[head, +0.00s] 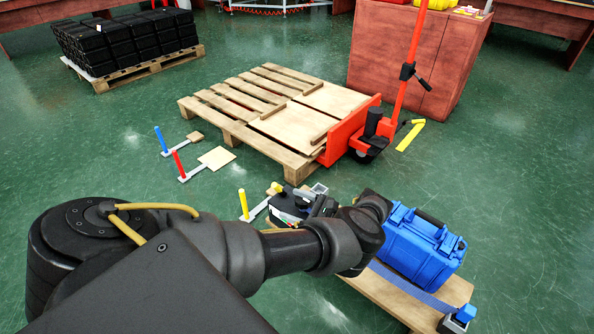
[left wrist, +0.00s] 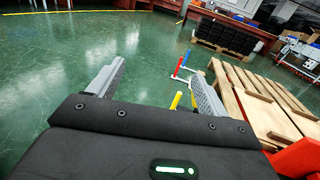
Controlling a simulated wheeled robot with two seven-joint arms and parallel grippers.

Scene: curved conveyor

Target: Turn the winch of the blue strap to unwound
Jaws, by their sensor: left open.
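The blue strap (head: 412,288) shows as a flat band along the wooden board (head: 388,299) beside the blue case. At its near right end stands a small dark unit with a blue block on top, seemingly the winch (head: 465,314). My left gripper (head: 300,198) is well left of and beyond that unit, over the floor, and partly hidden by its own wrist. In the left wrist view its two grey fingers (left wrist: 158,72) are apart with nothing between them. The strap and its winch do not show there. My right gripper is not in view.
The blue case (head: 422,247) stands on the board. A pallet (head: 235,107) and red lifter (head: 350,130) are beyond. Levers with blue (head: 160,139), red (head: 178,162) and yellow (head: 243,204) posts stand left. Green floor (head: 90,160) is clear at left.

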